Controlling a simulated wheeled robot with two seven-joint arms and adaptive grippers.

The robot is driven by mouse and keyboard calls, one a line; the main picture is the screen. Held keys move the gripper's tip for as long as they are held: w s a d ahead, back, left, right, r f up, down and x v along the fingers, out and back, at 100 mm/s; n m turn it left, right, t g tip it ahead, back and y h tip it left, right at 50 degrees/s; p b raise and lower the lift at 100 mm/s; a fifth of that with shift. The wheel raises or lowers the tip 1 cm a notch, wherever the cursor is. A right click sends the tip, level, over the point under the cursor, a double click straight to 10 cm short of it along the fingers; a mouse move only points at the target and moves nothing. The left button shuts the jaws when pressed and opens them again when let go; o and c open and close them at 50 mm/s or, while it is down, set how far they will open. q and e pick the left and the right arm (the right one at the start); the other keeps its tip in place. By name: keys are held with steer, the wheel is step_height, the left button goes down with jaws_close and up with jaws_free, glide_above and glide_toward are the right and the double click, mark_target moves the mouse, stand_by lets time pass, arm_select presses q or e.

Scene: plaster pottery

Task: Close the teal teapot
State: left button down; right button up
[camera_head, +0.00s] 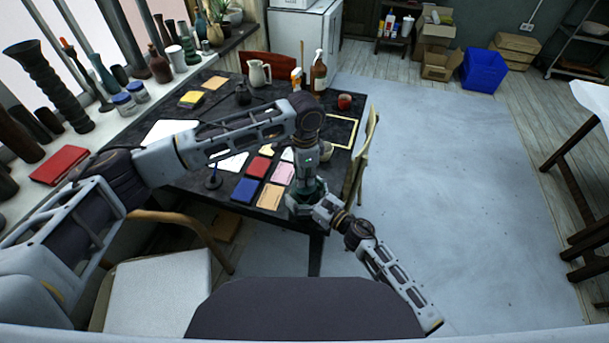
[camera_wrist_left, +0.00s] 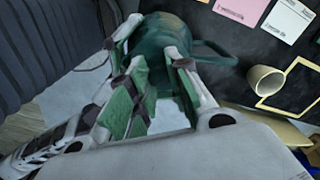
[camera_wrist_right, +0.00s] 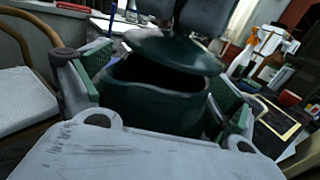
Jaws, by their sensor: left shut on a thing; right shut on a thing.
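The teal teapot (camera_wrist_right: 150,105) is upright near the table's front edge, its dark mouth partly uncovered in the right wrist view. Its teal lid (camera_wrist_right: 172,50) is above the mouth, slightly tilted, with a gap at the near side. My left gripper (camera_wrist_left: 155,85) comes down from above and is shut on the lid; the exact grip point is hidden. My right gripper (camera_wrist_right: 160,100) is shut on the teapot's body, one green pad on each side. The teapot (camera_wrist_left: 165,35) and its looped handle also show in the left wrist view. In the head view my arms mostly hide the teapot.
The dark table (camera_head: 225,105) carries colored cards, a cream pitcher (camera_head: 259,73), a brown bottle (camera_head: 319,72) and a yellow frame (camera_head: 342,131). A cream cup (camera_wrist_left: 265,81) stands near the teapot. A chair (camera_head: 155,288) is at the lower left; open floor lies right.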

arm_select(q)
steer(key=shift+f, duration=0.7)
stand_by(0.7)
steer(key=c, duration=1.3)
jaws_free()
steer(key=shift+o, duration=0.2)
steer(key=shift+r, duration=0.15)
step_height(320, 180, up, 12)
arm_select(e)
steer(key=o, duration=1.1)
arm_select(q)
steer(key=shift+f, duration=0.2)
arm_select(e)
steer(key=shift+o, duration=0.2)
steer(key=shift+s+d, duration=0.1)
steer(key=shift+d, duration=0.05)
